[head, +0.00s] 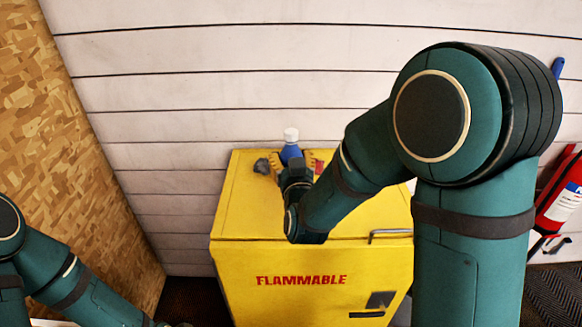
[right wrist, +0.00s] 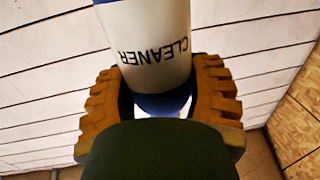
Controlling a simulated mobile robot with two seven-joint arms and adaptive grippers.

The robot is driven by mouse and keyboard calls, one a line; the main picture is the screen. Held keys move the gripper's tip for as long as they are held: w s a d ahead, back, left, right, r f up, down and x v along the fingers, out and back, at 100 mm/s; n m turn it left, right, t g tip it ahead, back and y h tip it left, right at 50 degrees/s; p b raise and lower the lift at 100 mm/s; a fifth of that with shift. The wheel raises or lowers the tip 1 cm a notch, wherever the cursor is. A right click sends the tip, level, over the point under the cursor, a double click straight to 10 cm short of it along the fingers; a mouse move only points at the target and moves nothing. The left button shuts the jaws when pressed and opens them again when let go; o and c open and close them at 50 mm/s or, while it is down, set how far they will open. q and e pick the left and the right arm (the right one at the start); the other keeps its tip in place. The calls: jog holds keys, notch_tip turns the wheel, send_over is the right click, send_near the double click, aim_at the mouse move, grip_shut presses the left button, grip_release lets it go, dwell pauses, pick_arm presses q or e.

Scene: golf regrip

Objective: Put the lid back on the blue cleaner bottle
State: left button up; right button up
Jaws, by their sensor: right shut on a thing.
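The blue cleaner bottle (head: 291,153) is upright over the back of the yellow cabinet top, with a white piece (head: 291,135) at its top. I cannot tell whether that is the lid or a bare neck. My right gripper (head: 292,163) is shut on the bottle; its orange-brown pads are on both sides. In the right wrist view the bottle (right wrist: 155,62) shows a white "CLEANER" label and a blue lower end between the fingers (right wrist: 163,92). Whether the bottle touches the cabinet is hidden. My left arm shows at lower left; its gripper is out of view.
The yellow cabinet (head: 240,215) reads "FLAMMABLE" on its front. A small dark grey thing (head: 262,166) lies on its top, left of my right gripper. A pale plank wall is behind. A red extinguisher (head: 564,195) hangs at far right. The cabinet top's left front is clear.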

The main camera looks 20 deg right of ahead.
jog(key=o, duration=0.5)
jog(key=c, duration=0.6)
jog(key=f, duration=0.1)
jog(key=w+f+n+y, duration=0.1)
jog(key=f, duration=0.1)
jog(key=d+f+y, duration=0.1)
jog(key=shift+w+f, duration=0.3)
jog(key=shift+f, duration=0.1)
jog(key=shift+f+n+y, duration=0.3)
jog(key=shift+f+n, duration=0.1)
jog(key=shift+f, duration=0.1)
jog(key=shift+a, duration=0.2)
jog(key=s+a, duration=0.4)
jog(key=a, duration=1.3)
jog(key=shift+s+a, duration=0.15)
jog(key=shift+a, duration=0.25)
